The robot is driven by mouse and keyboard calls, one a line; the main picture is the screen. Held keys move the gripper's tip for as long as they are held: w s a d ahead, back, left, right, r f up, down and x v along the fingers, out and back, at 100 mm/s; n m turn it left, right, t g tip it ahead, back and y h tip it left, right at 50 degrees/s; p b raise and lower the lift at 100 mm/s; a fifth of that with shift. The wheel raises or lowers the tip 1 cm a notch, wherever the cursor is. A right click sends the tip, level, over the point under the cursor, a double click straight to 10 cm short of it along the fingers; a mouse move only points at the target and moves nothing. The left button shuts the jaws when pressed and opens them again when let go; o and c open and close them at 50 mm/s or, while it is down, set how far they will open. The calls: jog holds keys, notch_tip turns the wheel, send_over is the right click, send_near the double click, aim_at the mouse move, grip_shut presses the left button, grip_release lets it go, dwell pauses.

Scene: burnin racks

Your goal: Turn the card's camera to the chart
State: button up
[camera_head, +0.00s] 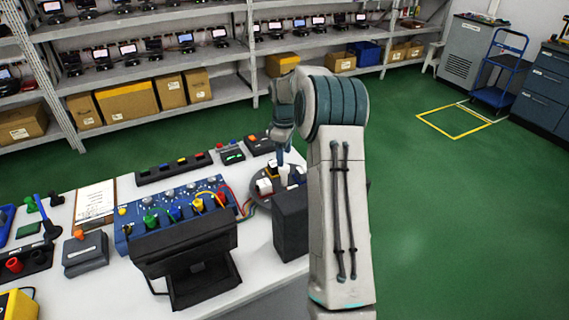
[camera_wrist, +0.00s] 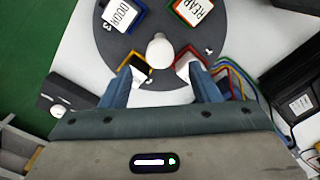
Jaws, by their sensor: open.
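A round dark grey turntable (camera_wrist: 205,30) with a white knob (camera_wrist: 159,50) at its centre fills the top of the wrist view. Blocks marked "DOOR" (camera_wrist: 122,14) and "REAR" (camera_wrist: 196,8) stand on its far side. A yellow-edged block (camera_wrist: 138,65) and a red-edged one (camera_wrist: 188,60) are on the near side, partly covered by my fingers. My gripper (camera_wrist: 160,72) is open, its blue fingers either side of and just short of the knob. In the head view the turntable (camera_head: 262,207) sits at the bench's right end. I cannot make out the camera or a chart.
A blue board (camera_head: 172,215) with knobs and coloured plugs is left of the turntable, with wires between. A black monitor (camera_head: 188,250) and a dark box (camera_head: 291,225) stand in front. A small dark box (camera_head: 258,144) is behind. Green floor lies right.

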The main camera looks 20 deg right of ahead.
aim_at(284, 167)
jog(key=shift+f+p, duration=0.3)
jog(key=shift+f, duration=2.3)
grip_shut()
